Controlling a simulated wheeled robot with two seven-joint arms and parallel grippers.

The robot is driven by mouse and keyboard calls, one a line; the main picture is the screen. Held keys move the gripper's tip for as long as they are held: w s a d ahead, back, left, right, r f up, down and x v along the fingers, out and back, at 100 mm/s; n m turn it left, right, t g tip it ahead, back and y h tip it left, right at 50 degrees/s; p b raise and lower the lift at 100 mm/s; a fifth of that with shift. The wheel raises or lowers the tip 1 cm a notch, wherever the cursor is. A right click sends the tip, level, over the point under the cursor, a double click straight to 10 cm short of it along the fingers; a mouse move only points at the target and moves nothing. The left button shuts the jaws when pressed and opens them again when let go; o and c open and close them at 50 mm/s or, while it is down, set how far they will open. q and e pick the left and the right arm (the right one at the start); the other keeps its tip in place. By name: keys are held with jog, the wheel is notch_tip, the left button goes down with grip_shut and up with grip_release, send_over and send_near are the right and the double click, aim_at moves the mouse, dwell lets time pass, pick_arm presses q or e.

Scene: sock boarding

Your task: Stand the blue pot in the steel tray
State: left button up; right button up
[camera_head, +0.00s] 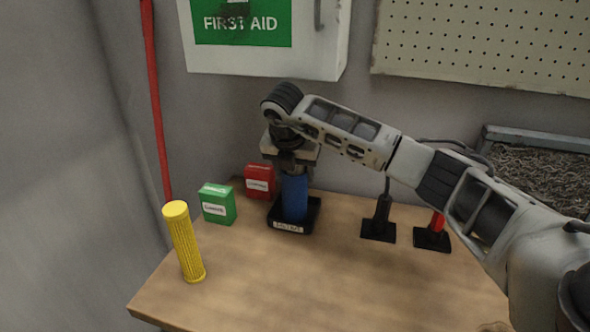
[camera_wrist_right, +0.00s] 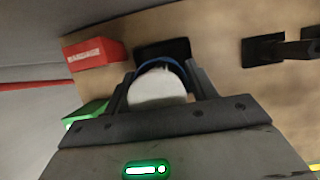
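The blue pot (camera_head: 294,198) stands upright, its foot within a dark square tray (camera_head: 285,228) with a pale label too small to read. My right gripper (camera_head: 290,163) points down over the pot's top. In the right wrist view, the pot's blue rim and white top (camera_wrist_right: 158,88) lie between the two fingers of my right gripper (camera_wrist_right: 160,85), with little or no gap. Whether the fingers press on it cannot be told. The pot's top is hidden in the head view. Whether the dark tray is steel is unclear. My left gripper is not in view.
A green box (camera_head: 218,204) and red box (camera_head: 259,181) stand left of the pot, a yellow cylinder (camera_head: 185,243) further left. Two dark stands (camera_head: 378,232) (camera_head: 432,239) are to the right. A grey-rimmed tray (camera_head: 540,137) of shavings is behind right. The front tabletop (camera_head: 320,290) is clear.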

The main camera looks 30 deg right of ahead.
jog(key=shift+o, duration=0.9)
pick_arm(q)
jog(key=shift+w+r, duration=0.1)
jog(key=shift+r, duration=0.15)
pick_arm(e)
jog(key=v, duration=0.5)
jog(key=shift+w+r, duration=0.1)
pick_arm(q)
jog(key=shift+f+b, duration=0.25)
jog(key=shift+b, duration=0.15)
pick_arm(e)
jog(key=s+a, duration=0.8)
jog(key=a, duration=0.1)
jog(key=shift+a, duration=0.1)
